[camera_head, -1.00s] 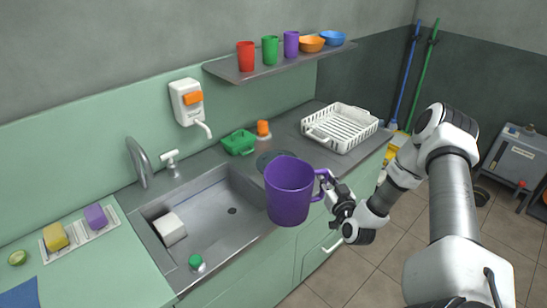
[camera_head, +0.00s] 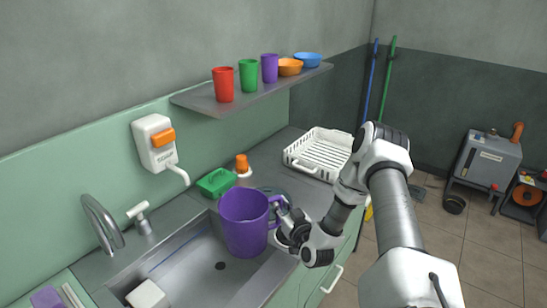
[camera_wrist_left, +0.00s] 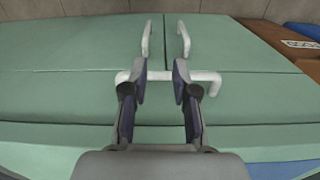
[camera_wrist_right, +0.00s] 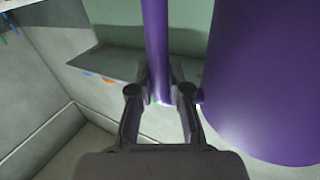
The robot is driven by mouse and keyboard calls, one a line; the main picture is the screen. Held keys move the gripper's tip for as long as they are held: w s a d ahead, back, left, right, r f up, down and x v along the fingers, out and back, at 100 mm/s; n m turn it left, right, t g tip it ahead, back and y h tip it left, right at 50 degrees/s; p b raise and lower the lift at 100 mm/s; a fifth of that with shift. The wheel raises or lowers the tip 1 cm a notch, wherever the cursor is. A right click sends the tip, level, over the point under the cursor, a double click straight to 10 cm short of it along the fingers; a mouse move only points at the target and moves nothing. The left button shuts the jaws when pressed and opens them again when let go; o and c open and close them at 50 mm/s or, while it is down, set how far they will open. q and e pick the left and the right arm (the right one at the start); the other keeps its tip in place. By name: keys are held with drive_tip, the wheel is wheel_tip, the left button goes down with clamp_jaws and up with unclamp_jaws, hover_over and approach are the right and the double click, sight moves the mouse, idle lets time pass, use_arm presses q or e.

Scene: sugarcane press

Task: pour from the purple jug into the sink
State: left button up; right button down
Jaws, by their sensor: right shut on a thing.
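The purple jug (camera_head: 245,228) is upright in the head view, held above the right part of the sink (camera_head: 165,262). My right gripper (camera_head: 284,218) is shut on the jug's handle, at the jug's right side. In the right wrist view, the handle (camera_wrist_right: 156,50) runs between the fingers (camera_wrist_right: 162,92) and the jug's body (camera_wrist_right: 268,80) fills the right side. The inside of the jug is too dark to tell its contents. My left gripper (camera_wrist_left: 160,80) shows only in the left wrist view, open and empty, facing green cabinet fronts with white handles.
A tap (camera_head: 103,225) and a lever (camera_head: 140,216) stand behind the sink. A white block (camera_head: 147,297) lies in the basin. A green dish (camera_head: 215,182), an orange-topped bottle (camera_head: 242,168) and a white rack (camera_head: 318,153) are on the counter. A shelf (camera_head: 240,100) with cups hangs above.

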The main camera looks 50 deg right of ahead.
sight(278, 198)
drive_tip(key=shift+w+a+r+p, duration=0.1)
drive_tip(key=shift+w+r+p, duration=0.05)
drive_tip(key=shift+p, duration=0.35)
drive_tip(key=r+n+p, duration=0.2)
drive_tip(key=shift+a+r+p, duration=0.3)
drive_tip(key=shift+r+p, duration=0.1)
drive_tip(key=shift+w+a+r+n+p, duration=0.2)
drive_tip(key=shift+a+r+n+p, duration=0.15)
drive_tip(key=shift+r+n+p, duration=0.2)
drive_tip(key=shift+w+a+r+n+p, duration=0.15)
drive_tip(key=shift+a+r+n+p, duration=0.15)
drive_tip(key=shift+r+n+p, duration=0.2)
drive_tip(key=shift+w+a+r+n+p, duration=0.2)
drive_tip(key=shift+w+a+r+n, duration=0.05)
drive_tip(key=shift+a+r+n, duration=0.3)
drive_tip(key=shift+w+a+r+n+p, duration=0.15)
drive_tip(key=shift+w+a+r+n, duration=0.05)
drive_tip(key=shift+a+r+n, duration=0.25)
drive_tip(key=shift+w+a+n, duration=0.15)
drive_tip(key=shift+a+n, duration=0.1)
drive_tip(key=shift+a, duration=0.05)
drive_tip(key=a+n, duration=0.1)
drive_tip(key=w+a+r+n, duration=0.1)
drive_tip(key=a, duration=0.1)
drive_tip(key=w+a+n+b, duration=0.1)
drive_tip(key=shift+a+r, duration=0.2)
drive_tip(key=shift+s, duration=0.1)
